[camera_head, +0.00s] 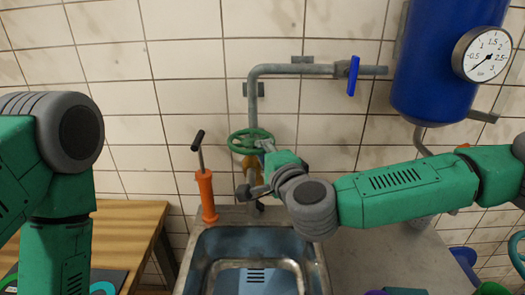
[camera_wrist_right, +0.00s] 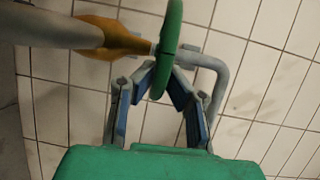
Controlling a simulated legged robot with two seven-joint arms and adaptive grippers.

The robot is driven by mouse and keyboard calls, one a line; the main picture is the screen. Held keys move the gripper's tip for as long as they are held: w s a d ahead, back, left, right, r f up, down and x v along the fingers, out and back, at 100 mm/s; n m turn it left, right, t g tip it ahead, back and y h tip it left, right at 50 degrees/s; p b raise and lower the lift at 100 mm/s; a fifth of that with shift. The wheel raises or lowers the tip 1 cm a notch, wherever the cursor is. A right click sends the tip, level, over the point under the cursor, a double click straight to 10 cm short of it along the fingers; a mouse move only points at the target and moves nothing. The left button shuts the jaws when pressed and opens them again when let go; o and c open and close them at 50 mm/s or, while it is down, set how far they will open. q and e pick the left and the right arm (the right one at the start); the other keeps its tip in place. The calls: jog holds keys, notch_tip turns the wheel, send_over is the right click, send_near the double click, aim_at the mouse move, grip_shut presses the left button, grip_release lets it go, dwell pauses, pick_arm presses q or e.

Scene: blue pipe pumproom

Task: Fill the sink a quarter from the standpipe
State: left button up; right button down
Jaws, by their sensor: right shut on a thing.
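The green handwheel (camera_head: 233,141) sits on a brass-coloured valve body (camera_head: 247,164) of the grey standpipe (camera_head: 252,105), above the back of the sink. My right gripper (camera_head: 264,148) is shut on the wheel's right rim. In the right wrist view, the fingers (camera_wrist_right: 158,76) close around the green rim (camera_wrist_right: 171,42), with the brass valve body (camera_wrist_right: 115,38) beside it. The metal sink (camera_head: 190,258) has a bluish inside with a slotted drain visible. I cannot tell the water level or whether water runs. My left arm shows at the left; its gripper is out of view.
An orange hand pump (camera_head: 206,195) stands at the sink's back left corner. A wooden table (camera_head: 130,222) is at the left. A blue tank (camera_head: 430,85) with a gauge (camera_head: 483,54) and a blue lever (camera_head: 353,76) are above right. Grey counter (camera_head: 385,255) lies right.

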jog(key=shift+s+a+f+g+y, duration=0.1)
jog(key=shift+a+f+g+y, duration=0.1)
jog(key=shift+a+g+y, duration=0.15)
jog(key=shift+n, duration=0.3)
jog(key=shift+d+f+y+b, duration=0.1)
jog(key=shift+y+b, duration=0.15)
jog(key=shift+b, duration=0.15)
jog(key=shift+d+f+n+g+y+b, duration=0.1)
jog(key=shift+d+n+g+y+b, duration=0.1)
jog(key=shift+n+g+y+b, duration=0.25)
jog(key=n+g+y+b, duration=0.1)
jog(key=y+b, duration=0.1)
jog(key=b, duration=0.1)
jog(key=w+d+n+g+y+b, duration=0.1)
jog(key=n+g+y+b, duration=0.1)
jog(key=b, duration=0.2)
jog(key=w+n+g+y+b, duration=0.1)
jog(key=n+g+y+b, duration=0.1)
jog(key=b, duration=0.2)
jog(key=shift+d+f+n, duration=0.25)
jog(key=shift+f, duration=0.05)
jog(key=shift+r+n+g+y+b, duration=0.2)
jog(key=shift+n+g+y+b, duration=0.25)
jog(key=shift+g+b, duration=0.55)
jog(key=c, duration=1.6)
grip_release()
jog(key=shift+c, duration=0.2)
jog(key=shift+o, duration=0.4)
jog(key=shift+d+r, duration=0.25)
jog(key=shift+r, duration=0.05)
